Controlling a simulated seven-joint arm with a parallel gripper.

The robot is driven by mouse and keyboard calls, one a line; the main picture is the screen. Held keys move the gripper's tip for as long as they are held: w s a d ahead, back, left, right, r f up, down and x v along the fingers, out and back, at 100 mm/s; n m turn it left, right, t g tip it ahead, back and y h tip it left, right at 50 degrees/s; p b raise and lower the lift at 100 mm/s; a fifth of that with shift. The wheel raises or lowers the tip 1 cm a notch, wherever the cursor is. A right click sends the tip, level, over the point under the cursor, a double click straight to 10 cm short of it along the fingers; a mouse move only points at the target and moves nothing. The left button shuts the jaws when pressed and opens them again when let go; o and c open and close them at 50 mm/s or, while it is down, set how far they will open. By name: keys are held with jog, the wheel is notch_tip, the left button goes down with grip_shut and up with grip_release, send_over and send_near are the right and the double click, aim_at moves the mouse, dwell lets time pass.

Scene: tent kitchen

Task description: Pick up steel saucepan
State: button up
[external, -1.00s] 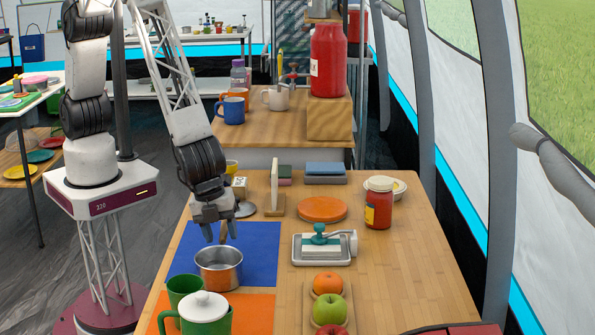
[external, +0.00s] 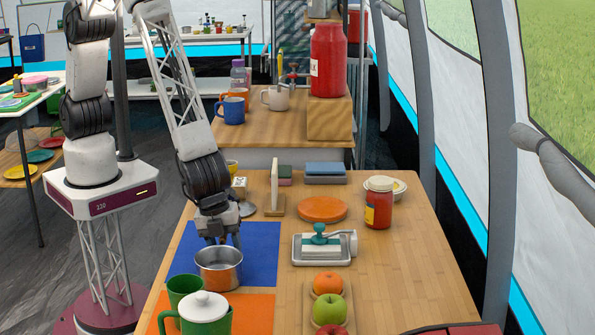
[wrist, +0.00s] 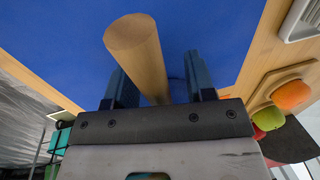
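The steel saucepan (external: 218,270) stands upright on the blue mat (external: 262,248) near the table's left edge, with an orange-brown inside or lower band showing. Its round wooden handle (wrist: 140,50) shows in the wrist view; in the external view my gripper hides it. My gripper (external: 220,240) is just behind the pan's far rim, pointing down. In the wrist view the handle lies between my two fingers (wrist: 160,85), nearer the left one. A gap shows between the handle and the right finger, so my gripper is open.
A green cup (external: 184,288) and a green pot with a white lid (external: 205,312) stand just in front of the saucepan. Fruit (external: 328,284) sits front right.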

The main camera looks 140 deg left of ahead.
grip_shut()
jog(key=shift+r, duration=0.3)
dwell(0.5)
jog(key=shift+r, duration=1.35)
jog(key=shift+s+r, duration=0.4)
jog(key=shift+s, duration=2.3)
jog(key=shift+s+r, duration=0.2)
jog(key=shift+s, duration=2.4)
jog(key=shift+s+r, duration=0.25)
jog(key=shift+s, duration=2.3)
jog(key=shift+s, duration=0.15)
